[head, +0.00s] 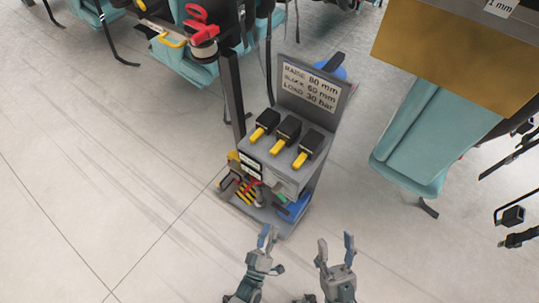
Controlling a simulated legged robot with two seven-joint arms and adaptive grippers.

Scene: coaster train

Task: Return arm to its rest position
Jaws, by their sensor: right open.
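My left gripper (268,240) is at the bottom middle of the head view, just in front of the base of a grey control stand. Its fingers are small in the picture and I cannot tell whether they are apart. My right gripper (335,250) is a little to the right of it, with its two fingers pointing up the picture, apart and with nothing between them. Both look clear of the stand's upper panel.
The grey control stand (306,180) has several black blocks with yellow handles and a sign (310,88). Teal train seats (420,140) are at the right, and a teal car (190,65) is at the upper left. The floor (90,190) at left is clear.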

